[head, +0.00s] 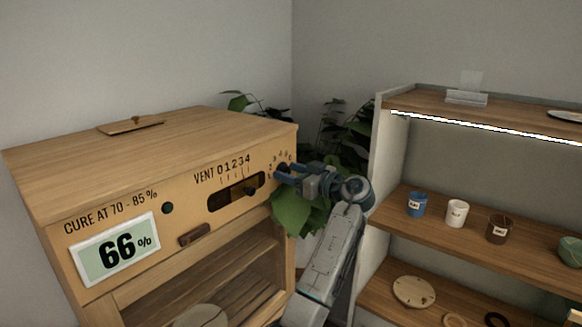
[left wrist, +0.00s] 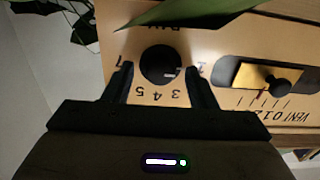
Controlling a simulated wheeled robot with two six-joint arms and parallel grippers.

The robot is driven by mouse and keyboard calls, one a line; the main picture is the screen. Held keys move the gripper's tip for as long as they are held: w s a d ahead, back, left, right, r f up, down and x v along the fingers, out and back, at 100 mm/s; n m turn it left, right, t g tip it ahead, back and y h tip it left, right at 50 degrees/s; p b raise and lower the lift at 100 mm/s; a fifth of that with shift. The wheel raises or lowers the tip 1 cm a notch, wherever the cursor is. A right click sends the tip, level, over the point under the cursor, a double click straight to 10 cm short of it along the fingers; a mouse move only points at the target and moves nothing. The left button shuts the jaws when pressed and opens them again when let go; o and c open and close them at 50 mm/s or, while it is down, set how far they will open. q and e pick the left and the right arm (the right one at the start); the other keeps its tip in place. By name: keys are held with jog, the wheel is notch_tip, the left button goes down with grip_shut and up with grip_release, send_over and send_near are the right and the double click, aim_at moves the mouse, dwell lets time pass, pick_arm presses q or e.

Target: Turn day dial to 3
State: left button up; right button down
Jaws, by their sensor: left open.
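The day dial is a round black knob (left wrist: 160,62) on the front of the wooden cabinet (left wrist: 215,45). In the left wrist view it shows upside down, with 3, 4 and 5 readable beside it and a small pale mark on its edge near the right finger. I cannot tell exactly which number the mark points at. My left gripper (head: 283,172) is at the right end of the cabinet front and mostly hides the dial in the head view. In the left wrist view my left gripper (left wrist: 162,88) is open, one finger on each side of the dial. Contact is unclear.
The vent slider knob (head: 250,190) sits in its slot left of the dial. A display (head: 117,248) reads 66%. Plant leaves (head: 294,212) hang close to the gripper. Shelves (head: 470,222) with several small cups stand at the right.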

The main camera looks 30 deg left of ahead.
pick_arm(q)
jog(key=shift+a, duration=0.1)
jog(key=c, duration=0.7)
jog(key=m+b, duration=0.4)
jog(key=m, duration=0.1)
jog(key=shift+w+f+b, duration=0.1)
jog(key=shift+f+b, duration=0.05)
jog(key=shift+b, duration=0.25)
jog(key=m+b, duration=0.1)
jog(key=m, duration=0.2)
jog(key=shift+m, duration=1.9)
